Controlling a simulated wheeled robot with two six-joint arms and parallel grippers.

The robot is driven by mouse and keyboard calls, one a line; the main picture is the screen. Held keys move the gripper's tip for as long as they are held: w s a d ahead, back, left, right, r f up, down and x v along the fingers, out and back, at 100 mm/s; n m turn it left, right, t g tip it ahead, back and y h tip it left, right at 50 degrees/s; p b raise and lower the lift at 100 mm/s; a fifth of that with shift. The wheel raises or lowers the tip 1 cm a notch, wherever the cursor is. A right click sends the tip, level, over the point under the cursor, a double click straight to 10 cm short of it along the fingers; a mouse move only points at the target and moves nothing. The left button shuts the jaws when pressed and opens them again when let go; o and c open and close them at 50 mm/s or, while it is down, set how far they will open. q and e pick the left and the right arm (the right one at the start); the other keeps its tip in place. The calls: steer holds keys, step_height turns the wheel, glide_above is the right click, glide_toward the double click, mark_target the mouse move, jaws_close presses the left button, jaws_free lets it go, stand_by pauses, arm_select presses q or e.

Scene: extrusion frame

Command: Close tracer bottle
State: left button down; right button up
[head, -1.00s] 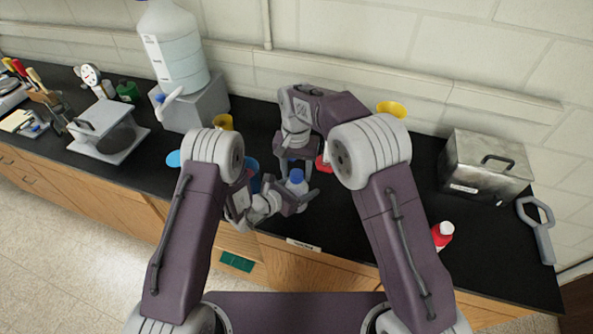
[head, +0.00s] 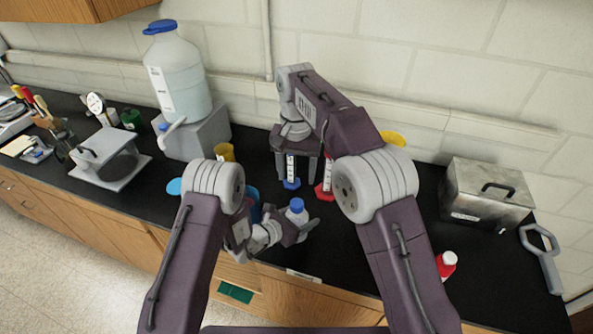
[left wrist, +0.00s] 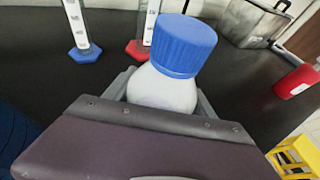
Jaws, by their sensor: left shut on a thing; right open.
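The tracer bottle (head: 294,217) is small and white and carries a ribbed blue cap (head: 297,205). My left gripper (head: 292,228) is shut on the bottle near the counter's front edge. In the left wrist view, the bottle (left wrist: 160,92) stands between the fingers, slightly tilted. The blue cap (left wrist: 183,44) sits on its top, with no gap that I can see. My right gripper (head: 297,172) is open, pointing down behind the bottle and apart from the cap. Whether the bottle's base touches the counter is hidden.
A blue-based cylinder (head: 291,182) and a red-based cylinder (head: 325,192) stand close to my right gripper. A metal box (head: 490,195) and a red bottle (head: 446,263) are at right. A large jug (head: 180,80) stands at left. The counter right of centre is mostly clear.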

mark_target(297, 220)
steer(key=shift+r, duration=0.35)
arm_select(q)
steer(key=shift+c, duration=1.2)
jaws_free()
steer(key=b+v, duration=0.2)
steer(key=v, duration=0.7)
steer(key=shift+b, duration=0.3)
arm_select(e)
steer(key=shift+f, duration=1.35)
